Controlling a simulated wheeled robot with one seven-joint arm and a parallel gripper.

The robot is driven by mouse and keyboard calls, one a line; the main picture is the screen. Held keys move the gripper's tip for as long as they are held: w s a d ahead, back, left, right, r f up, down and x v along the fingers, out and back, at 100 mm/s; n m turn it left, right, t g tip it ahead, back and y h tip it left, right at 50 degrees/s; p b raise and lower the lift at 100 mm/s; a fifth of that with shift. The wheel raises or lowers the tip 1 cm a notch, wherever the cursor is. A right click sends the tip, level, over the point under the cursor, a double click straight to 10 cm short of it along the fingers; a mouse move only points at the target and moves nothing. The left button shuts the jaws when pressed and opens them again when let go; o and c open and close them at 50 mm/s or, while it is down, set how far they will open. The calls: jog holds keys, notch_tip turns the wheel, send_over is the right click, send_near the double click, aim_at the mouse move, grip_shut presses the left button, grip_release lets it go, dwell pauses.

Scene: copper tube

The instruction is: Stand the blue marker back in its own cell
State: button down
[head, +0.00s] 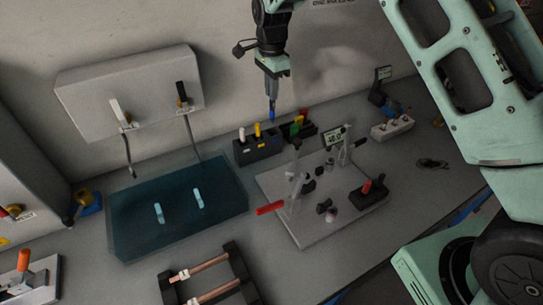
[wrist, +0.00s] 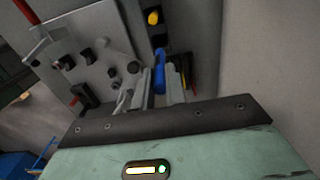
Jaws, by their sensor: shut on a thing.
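My gripper (head: 271,98) is shut on the blue marker (head: 272,115), which points down below the fingertips. The marker hangs roughly upright above the right part of the dark marker holder (head: 262,152). A white marker (head: 242,134) and a yellow marker (head: 257,129) stand in the holder's left and middle parts. In the wrist view, the blue marker (wrist: 159,72) shows between the fingers, with the yellow marker (wrist: 153,17) beyond it. The marker's tip appears near the holder, but I cannot tell its height above the cell.
Green and red pieces (head: 298,123) stand at a dark block just right of the holder. The wall is close behind.

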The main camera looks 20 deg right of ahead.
aim_at(272, 117)
notch_tip(272, 117, down, 10)
jog(key=p, duration=0.3)
jog(key=shift+f+p, duration=0.2)
jog(key=shift+p, duration=0.2)
jog(key=shift+f, duration=0.45)
jog(key=shift+f, duration=0.15)
jog(key=c, duration=1.4)
grip_release()
jog(key=shift+c, duration=0.2)
